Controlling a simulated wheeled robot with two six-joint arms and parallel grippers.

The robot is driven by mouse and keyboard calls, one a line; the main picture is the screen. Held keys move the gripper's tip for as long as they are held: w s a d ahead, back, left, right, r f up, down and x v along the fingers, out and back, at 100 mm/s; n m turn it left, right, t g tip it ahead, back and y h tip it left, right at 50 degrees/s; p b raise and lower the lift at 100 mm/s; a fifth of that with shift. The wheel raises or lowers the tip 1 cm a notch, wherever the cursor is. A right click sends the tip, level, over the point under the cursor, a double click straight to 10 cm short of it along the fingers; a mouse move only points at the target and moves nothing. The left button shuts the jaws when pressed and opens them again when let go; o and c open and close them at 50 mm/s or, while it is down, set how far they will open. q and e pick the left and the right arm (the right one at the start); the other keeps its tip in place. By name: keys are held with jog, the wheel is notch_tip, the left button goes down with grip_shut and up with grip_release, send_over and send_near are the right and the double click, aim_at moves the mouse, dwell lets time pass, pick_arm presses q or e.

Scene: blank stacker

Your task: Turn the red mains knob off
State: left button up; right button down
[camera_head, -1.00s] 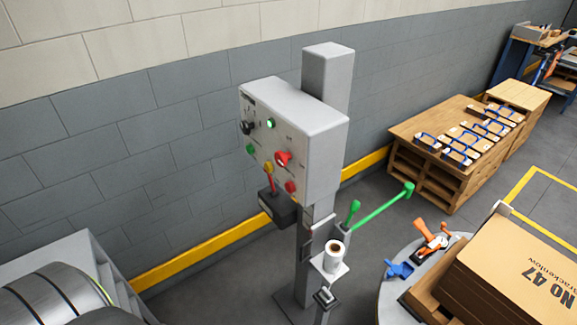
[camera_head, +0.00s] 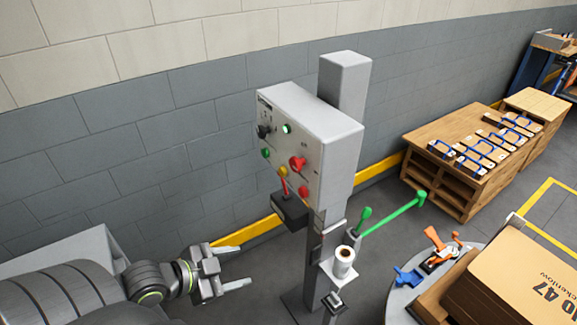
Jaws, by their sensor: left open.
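The red mains knob (camera_head: 298,163) sits on the front face of a grey control box (camera_head: 320,125) on a post. A black knob (camera_head: 263,131), a lit green lamp (camera_head: 286,128), a green button (camera_head: 265,153), a yellow button (camera_head: 283,171) and a lower red button (camera_head: 304,191) share that face. My left gripper (camera_head: 238,264) is at the lower left, open and empty, below and left of the box and apart from it. My right gripper does not show.
Green levers (camera_head: 395,212) and a shelf with a white roll (camera_head: 343,262) stand on the post's right. A round table with a cardboard box (camera_head: 515,280) is at lower right. Pallets with blue-handled pieces (camera_head: 470,165) stand behind.

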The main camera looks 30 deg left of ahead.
pick_arm(q)
jog(key=w+a+r+m+t+h, duration=0.1)
jog(key=w+a+r+t+h, duration=0.15)
jog(key=r, duration=0.45)
jog(key=w+a+r+m+t+h, duration=0.1)
jog(key=w+a+r+m+t, duration=0.1)
jog(key=a+r+t, duration=0.3)
jog(key=g+b, duration=0.1)
jog(key=g, duration=0.1)
send_near(293, 166)
jog(key=shift+y, duration=0.25)
jog(key=p+x, duration=0.1)
jog(key=x, duration=0.2)
jog(key=p+x, duration=0.1)
jog(key=x, duration=0.3)
jog(key=shift+w+d+r, duration=0.15)
jog(key=shift+w+r, duration=0.1)
jog(key=shift+w+d+f+p, duration=0.1)
jog(key=shift+w+d+p, duration=0.25)
jog(key=shift+w, duration=0.3)
jog(key=c, duration=1)
